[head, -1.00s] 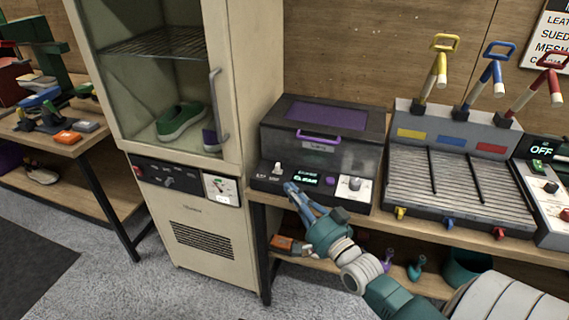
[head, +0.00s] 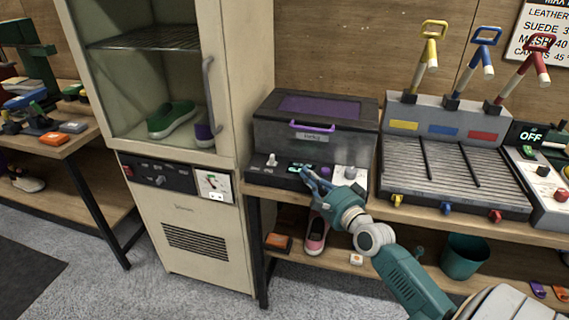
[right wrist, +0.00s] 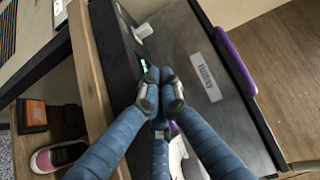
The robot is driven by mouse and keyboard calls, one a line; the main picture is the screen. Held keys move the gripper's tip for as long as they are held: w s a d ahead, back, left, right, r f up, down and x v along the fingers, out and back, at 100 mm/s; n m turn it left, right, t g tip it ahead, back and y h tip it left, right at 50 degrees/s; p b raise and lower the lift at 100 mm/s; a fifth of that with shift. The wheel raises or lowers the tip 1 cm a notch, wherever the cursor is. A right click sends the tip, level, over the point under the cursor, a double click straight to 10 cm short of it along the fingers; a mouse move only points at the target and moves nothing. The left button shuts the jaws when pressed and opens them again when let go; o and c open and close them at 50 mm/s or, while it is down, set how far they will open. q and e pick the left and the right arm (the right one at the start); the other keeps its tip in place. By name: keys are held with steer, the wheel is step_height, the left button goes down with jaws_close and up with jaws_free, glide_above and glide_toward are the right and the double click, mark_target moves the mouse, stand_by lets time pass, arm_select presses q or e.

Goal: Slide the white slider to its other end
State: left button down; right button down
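A small upright white knob, which looks like the white slider (head: 272,160), stands at the left of the front panel of a dark grey box machine (head: 275,135). It also shows near the top of the right wrist view (right wrist: 143,31). My right gripper (head: 308,174) is at the panel, to the right of the white knob and in front of the small lit display (head: 300,167). In the right wrist view its fingertips (right wrist: 160,78) are together with nothing visible between them, apart from the white knob. Contact with the panel cannot be told. My left gripper is not in view.
A purple button and a white dial (head: 349,173) sit right of the display. The lid has a purple handle (head: 314,131). A tall cabinet (head: 207,235) stands to the left, and a rack with coloured handles (head: 440,130) to the right. A pink shoe (head: 317,235) is below.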

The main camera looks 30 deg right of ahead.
mark_target(268, 166)
steer(key=w, duration=0.6)
steer(key=shift+d, duration=0.3)
steer(key=w+a, duration=0.1)
steer(key=w+a+p, duration=0.1)
steer(key=shift+w+r, duration=0.1)
steer(key=shift+w, duration=0.3)
steer(key=shift+w+a, duration=0.25)
steer(key=shift+a, duration=0.1)
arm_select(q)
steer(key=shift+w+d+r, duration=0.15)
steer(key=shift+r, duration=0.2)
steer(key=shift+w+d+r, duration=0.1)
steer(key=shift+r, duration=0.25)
arm_select(e)
steer(key=w+a+p, duration=0.1)
steer(key=w+a, duration=0.2)
steer(key=w, duration=0.1)
steer(key=shift+a, duration=0.2)
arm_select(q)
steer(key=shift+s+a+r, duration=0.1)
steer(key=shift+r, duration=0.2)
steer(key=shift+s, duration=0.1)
